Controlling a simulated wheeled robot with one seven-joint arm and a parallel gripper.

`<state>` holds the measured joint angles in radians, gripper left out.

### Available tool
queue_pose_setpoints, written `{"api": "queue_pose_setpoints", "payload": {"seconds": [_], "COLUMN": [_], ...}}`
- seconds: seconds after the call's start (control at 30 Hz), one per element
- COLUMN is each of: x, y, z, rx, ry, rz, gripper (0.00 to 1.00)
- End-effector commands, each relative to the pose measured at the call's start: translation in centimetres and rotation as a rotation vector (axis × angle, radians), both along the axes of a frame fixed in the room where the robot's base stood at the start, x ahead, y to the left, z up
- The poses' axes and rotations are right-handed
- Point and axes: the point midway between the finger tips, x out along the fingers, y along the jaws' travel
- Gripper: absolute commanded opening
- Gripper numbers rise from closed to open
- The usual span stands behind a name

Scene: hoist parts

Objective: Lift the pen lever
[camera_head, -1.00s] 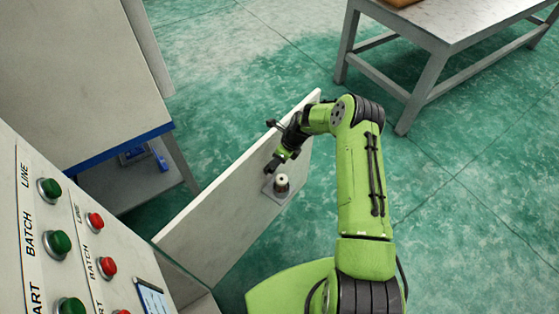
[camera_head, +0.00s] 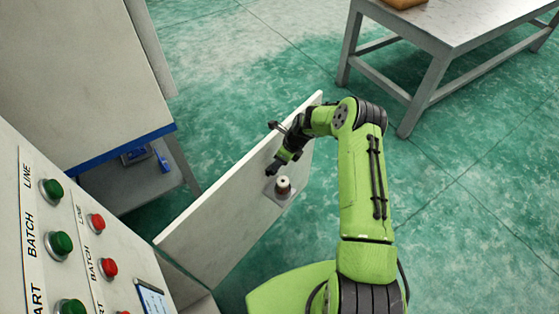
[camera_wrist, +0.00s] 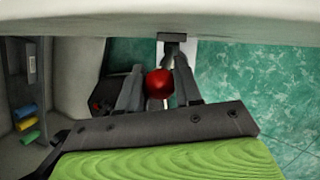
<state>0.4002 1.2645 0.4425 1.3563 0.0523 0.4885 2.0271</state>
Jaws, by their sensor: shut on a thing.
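The pen lever (camera_wrist: 159,83) shows in the wrist view as a red ball on a stem that runs to a dark mount on a light plate. My gripper (camera_wrist: 159,70) has one finger on each side of it and is shut on it. In the head view my gripper (camera_head: 274,168) is at the face of an upright white panel (camera_head: 225,205). The lever's red ball cannot be made out there. How far the lever is tilted cannot be told.
A small fixture with a pale cap (camera_head: 283,183) sits on the panel just below my gripper. A console with green and red buttons (camera_head: 58,244) stands at left. A grey table (camera_head: 465,25) stands at back right. Green floor between is clear.

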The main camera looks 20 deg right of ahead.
Motion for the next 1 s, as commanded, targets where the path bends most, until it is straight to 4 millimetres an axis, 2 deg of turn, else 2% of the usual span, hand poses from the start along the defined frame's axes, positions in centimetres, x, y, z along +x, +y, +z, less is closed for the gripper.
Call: {"api": "queue_pose_setpoints", "payload": {"seconds": [0.03,0.43,0.47,0.6,0.87,1.0], "x": [0.4,0.4,0.4,0.3,0.1,0.0], "y": [0.4,0.4,0.4,0.3,0.2,-0.4], "z": [0.6,0.6,0.6,0.4,0.2,1.7], "rx": [0.01,0.01,0.01,0.007,0.004,0.003], "ry": [-0.013,-0.013,-0.013,-0.01,-0.005,-0.006], "rz": [0.007,0.007,0.007,0.006,0.003,0.001], "gripper": [0.0,0.0,0.36,0.57,0.57,0.57]}}
